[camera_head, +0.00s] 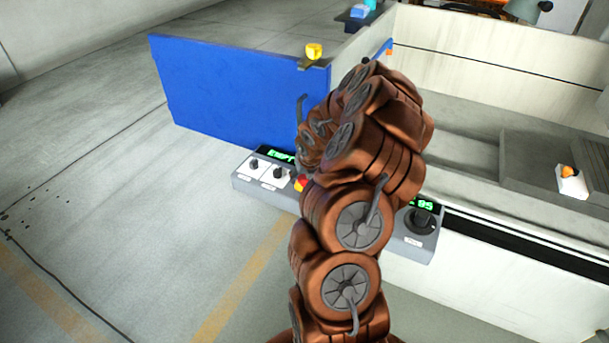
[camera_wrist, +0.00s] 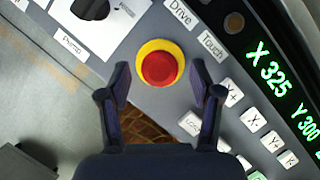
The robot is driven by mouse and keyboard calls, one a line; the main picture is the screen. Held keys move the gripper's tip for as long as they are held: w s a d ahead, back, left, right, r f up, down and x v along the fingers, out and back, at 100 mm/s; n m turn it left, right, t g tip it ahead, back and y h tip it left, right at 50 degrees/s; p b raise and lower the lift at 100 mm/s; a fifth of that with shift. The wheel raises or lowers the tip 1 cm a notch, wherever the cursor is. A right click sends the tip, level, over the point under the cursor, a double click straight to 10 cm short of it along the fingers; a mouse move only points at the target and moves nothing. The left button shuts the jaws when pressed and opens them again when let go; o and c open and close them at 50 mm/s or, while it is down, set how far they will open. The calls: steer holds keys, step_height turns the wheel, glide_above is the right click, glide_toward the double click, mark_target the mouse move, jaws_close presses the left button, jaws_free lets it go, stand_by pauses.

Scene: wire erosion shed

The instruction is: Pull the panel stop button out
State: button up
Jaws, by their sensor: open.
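The panel stop button (camera_wrist: 160,68) is a red round cap on a yellow ring, in the upper middle of the wrist view. In the head view a small part of it (camera_head: 299,184) shows beside my arm. My gripper (camera_wrist: 160,77) is open, with one dark finger on each side of the button's lower part. No contact between the fingers and the cap is visible. The grey control panel (camera_wrist: 210,55) carries the button. In the head view my arm hides the middle of the panel, and my gripper's fingers are hidden.
A dark knob (camera_wrist: 90,8) on a white plate is left of the button. White keys (camera_wrist: 253,120) and a green readout (camera_wrist: 275,80) are to the right. A blue panel (camera_head: 235,98) stands behind the control panel. Open floor (camera_head: 110,180) lies to the left.

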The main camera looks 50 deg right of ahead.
steer(key=shift+c, duration=0.3)
jaws_close()
stand_by(0.4)
